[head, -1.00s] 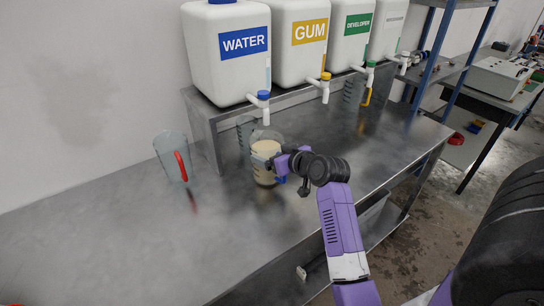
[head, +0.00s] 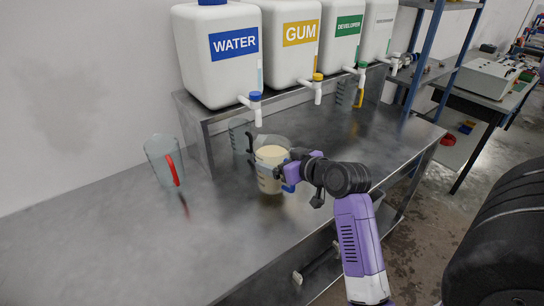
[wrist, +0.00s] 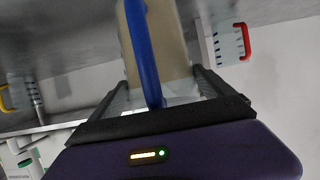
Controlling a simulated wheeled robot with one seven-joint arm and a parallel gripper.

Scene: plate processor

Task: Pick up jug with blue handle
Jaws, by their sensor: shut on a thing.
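The jug with the blue handle (head: 268,172) is clear and holds a beige liquid. It is upright at the front of the steel bench, below the WATER container's tap. My gripper (head: 287,173) is shut on it from the right. In the wrist view the blue handle (wrist: 143,50) runs down between the two fingers, with the beige jug body (wrist: 172,45) behind it. In the head view the gripper partly hides the handle. I cannot tell whether the jug's base is touching the bench.
A clear jug with a red handle (head: 160,160) stands to the left. A dark-handled jug (head: 238,136) is close behind the held jug. A yellow-handled jug (head: 347,93) stands at the back right. White containers (head: 215,55) with taps sit on a raised shelf. The bench front left is clear.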

